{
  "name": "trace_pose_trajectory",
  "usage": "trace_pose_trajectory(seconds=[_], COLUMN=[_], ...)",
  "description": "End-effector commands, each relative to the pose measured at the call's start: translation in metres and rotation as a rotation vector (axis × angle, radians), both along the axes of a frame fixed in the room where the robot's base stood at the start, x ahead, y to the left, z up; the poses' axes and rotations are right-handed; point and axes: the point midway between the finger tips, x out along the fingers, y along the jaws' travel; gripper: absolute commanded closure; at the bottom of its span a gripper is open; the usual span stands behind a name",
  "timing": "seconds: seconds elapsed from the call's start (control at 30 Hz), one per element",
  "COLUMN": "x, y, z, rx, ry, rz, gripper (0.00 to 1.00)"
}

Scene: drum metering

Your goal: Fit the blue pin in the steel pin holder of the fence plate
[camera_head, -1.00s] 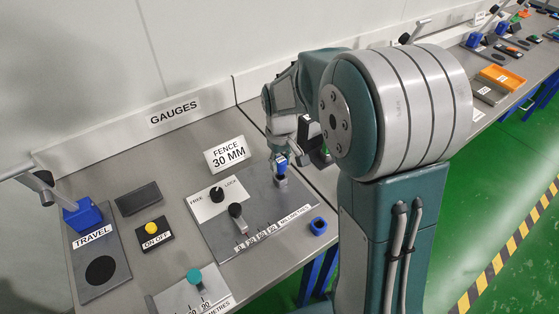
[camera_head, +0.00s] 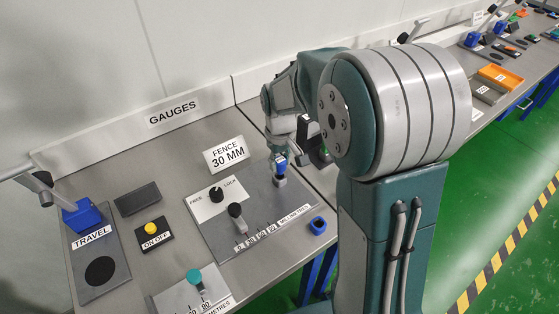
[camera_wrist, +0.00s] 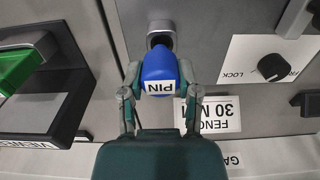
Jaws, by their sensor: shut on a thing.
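My gripper (camera_wrist: 160,80) is shut on the blue pin (camera_wrist: 160,68), which has a white PIN label. In the wrist view the steel pin holder (camera_wrist: 160,26) shows just beyond the pin's far end, with a dark opening. In the head view the pin (camera_head: 280,163) is right above the pin holder (camera_head: 279,181) at the far right corner of the grey fence plate (camera_head: 254,192). The pin's lower end is hidden, so I cannot tell whether it is in the holder's opening. My gripper (camera_head: 279,154) is partly hidden by my arm in the head view.
The fence plate carries a FREE/LOCK knob (camera_head: 216,193), a black-handled slider (camera_head: 235,211) and a millimetre scale. The FENCE 30 MM sign (camera_head: 227,154) stands behind it. A green-topped object (camera_wrist: 22,70) shows in the wrist view.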

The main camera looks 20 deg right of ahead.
Motion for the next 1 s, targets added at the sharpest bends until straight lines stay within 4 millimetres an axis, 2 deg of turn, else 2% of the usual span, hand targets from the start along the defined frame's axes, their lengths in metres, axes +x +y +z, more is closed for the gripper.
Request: trace_pose_trajectory(seconds=[0.53, 1.0], x=[0.0000, 0.0000], y=[0.0020, 0.0019], z=[-0.0004, -0.0098], rx=[0.000, 0.000], ry=[0.000, 0.001], rz=[0.000, 0.000], gripper=[1.00, 1.00])
